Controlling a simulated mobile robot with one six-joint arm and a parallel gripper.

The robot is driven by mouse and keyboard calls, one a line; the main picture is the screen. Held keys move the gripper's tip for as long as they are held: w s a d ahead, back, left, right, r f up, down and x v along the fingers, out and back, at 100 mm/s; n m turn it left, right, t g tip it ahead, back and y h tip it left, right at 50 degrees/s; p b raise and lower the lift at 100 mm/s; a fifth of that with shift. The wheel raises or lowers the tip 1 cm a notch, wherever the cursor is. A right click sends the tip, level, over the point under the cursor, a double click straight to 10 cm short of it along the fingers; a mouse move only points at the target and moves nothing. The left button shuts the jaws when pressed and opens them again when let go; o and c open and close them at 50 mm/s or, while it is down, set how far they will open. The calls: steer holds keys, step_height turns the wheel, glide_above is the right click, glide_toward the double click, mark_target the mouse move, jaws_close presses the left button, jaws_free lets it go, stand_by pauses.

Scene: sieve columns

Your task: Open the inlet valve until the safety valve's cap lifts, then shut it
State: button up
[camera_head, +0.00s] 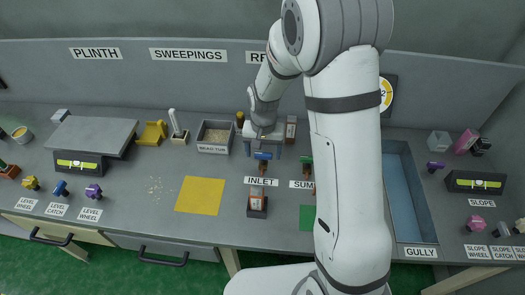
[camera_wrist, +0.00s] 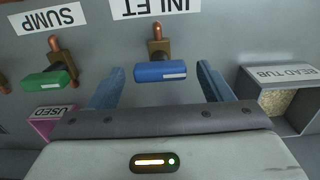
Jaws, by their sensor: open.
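The inlet valve has a blue bar handle (camera_head: 262,155) on a brass body, behind the INLET label (camera_head: 261,181). In the wrist view the blue handle (camera_wrist: 160,71) lies crosswise with its copper pipe beyond it. My gripper (camera_head: 263,149) is open at the inlet valve. In the wrist view its two blue fingers (camera_wrist: 159,85) stand one on each side of the handle, with a gap on both sides. A small dark stand with a red part (camera_head: 257,201) is in front of the INLET label; I cannot tell whether it is the safety valve. I cannot make out a cap.
The green-handled sump valve (camera_wrist: 48,78) is close beside the inlet valve. The bead tub (camera_head: 214,137) stands on its other side. A round gauge (camera_head: 386,93) on the back panel is partly hidden by my arm. A yellow mat (camera_head: 200,195) lies clear on the bench.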

steer(key=c, duration=1)
